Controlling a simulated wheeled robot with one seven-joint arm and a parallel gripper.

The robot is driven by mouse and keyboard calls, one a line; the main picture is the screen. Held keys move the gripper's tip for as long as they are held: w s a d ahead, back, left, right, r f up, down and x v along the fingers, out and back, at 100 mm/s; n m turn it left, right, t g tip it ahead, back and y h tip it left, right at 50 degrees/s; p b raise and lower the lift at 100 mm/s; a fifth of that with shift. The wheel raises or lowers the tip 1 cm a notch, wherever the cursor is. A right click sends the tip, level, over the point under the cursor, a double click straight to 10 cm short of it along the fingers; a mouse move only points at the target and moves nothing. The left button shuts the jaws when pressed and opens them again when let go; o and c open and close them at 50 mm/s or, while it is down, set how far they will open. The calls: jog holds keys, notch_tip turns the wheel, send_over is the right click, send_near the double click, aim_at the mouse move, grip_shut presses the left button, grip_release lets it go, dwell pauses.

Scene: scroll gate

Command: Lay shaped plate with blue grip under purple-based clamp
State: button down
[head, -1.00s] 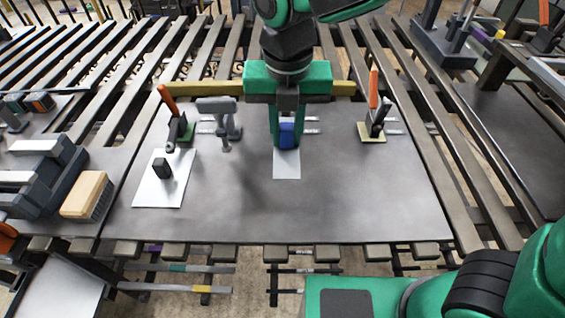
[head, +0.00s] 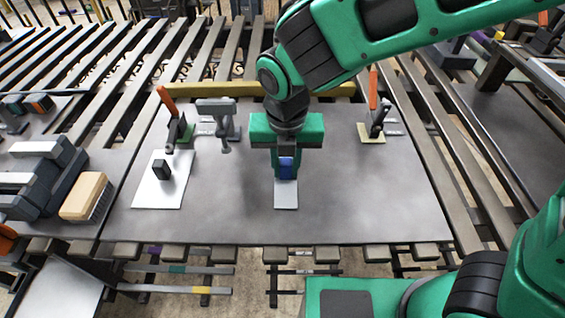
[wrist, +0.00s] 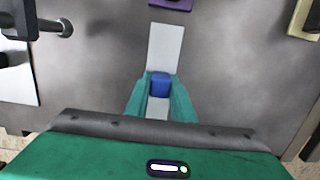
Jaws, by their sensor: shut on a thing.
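My gripper (head: 286,172) is shut on the blue grip (wrist: 159,84) of a pale, flat plate (wrist: 166,48). In the head view, the near end of the plate (head: 286,196) shows below my fingers. In the wrist view, the plate reaches forward from the grip, towards a purple base (wrist: 170,3) cut off by the top edge. A gap of grey table lies between the plate and that base. The rest of the purple-based clamp is out of the wrist view, and my arm hides it in the head view. I cannot tell how high the plate is.
An orange-handled clamp on a green base (head: 178,130) and a grey clamp (head: 218,118) stand left. Another orange-handled clamp on a yellowish base (head: 372,134) stands right. A white plate with a black grip (head: 158,190) lies left. The table's front and right (head: 370,205) are clear.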

aim_at(285, 181)
jog(key=c, duration=1.5)
grip_release()
jog(key=shift+f, duration=0.1)
jog(key=shift+c, duration=0.2)
notch_tip(285, 181, up, 12)
jog(key=s, duration=0.1)
jog(key=shift+s, duration=0.25)
